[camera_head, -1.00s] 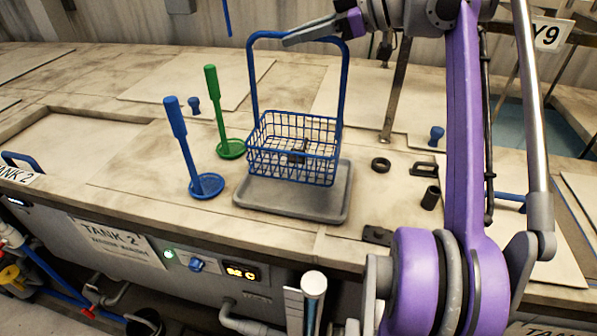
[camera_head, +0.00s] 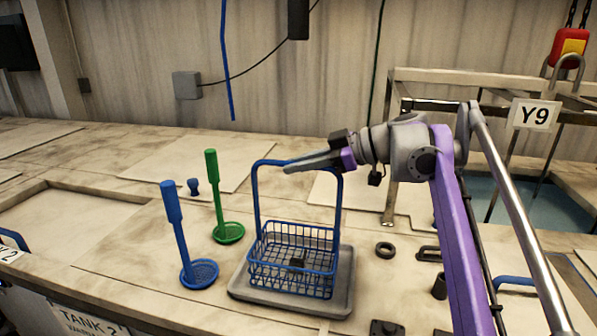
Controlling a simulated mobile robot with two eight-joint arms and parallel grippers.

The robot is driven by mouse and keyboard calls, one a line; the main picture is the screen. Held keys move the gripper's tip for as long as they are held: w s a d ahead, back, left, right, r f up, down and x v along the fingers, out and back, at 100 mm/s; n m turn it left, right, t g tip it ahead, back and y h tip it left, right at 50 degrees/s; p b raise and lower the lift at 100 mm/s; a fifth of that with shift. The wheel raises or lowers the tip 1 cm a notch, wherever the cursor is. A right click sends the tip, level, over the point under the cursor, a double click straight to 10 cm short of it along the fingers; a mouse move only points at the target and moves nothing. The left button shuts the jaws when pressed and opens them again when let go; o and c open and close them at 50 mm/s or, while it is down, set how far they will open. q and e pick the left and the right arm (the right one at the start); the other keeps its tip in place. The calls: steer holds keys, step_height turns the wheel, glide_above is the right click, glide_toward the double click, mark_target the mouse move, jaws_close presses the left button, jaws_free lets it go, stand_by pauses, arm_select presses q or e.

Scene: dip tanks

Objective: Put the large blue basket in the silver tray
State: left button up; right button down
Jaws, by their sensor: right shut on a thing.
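The large blue basket (camera_head: 292,270) is a wire basket with a tall blue handle, upright at the middle of the head view. A dark part lies inside it. My right gripper (camera_head: 313,163) is shut on the top bar of the handle, coming in from the right. The basket is over the silver tray (camera_head: 255,298), a shallow grey tray on the worktop, and its base appears within the tray's rim. I cannot tell for certain whether it touches the tray floor. My left gripper is out of view.
A blue strainer (camera_head: 199,273) and a green strainer (camera_head: 228,233) stand upright left of the tray. A black ring (camera_head: 385,249) and small dark parts lie to its right. A sunken tank with a Y9 sign (camera_head: 536,115) is at the right.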

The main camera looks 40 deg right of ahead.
steer(key=shift+s+f, duration=0.15)
steer(key=shift+f, duration=0.25)
steer(key=shift+s, duration=0.1)
steer(key=c, duration=1.2)
jaws_free()
steer(key=shift+w, duration=0.2)
steer(key=o, duration=0.4)
steer(key=shift+s, duration=0.1)
steer(key=shift+c, duration=0.2)
steer(key=v, duration=1.2)
